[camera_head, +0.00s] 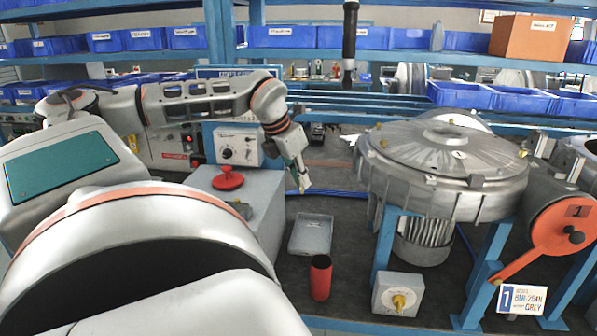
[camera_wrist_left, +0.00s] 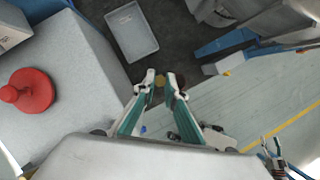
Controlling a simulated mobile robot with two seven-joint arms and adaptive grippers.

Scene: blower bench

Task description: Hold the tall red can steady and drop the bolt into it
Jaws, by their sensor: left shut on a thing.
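The tall red can (camera_head: 321,279) stands upright on the dark bench top in the head view, with its dark open top facing up. My left gripper (camera_head: 302,184) is above and behind the can, pointing down. In the left wrist view, its fingertips (camera_wrist_left: 161,79) are close together on a small brownish-yellow piece (camera_wrist_left: 159,83), which looks like the bolt; its shape is mostly hidden.
A shallow grey tray (camera_head: 311,235) lies behind the can. A grey box with a red knob (camera_head: 228,179) stands left. A large metal blower (camera_head: 445,165) on a blue stand and a small box with a brass fitting (camera_head: 397,294) are to the right.

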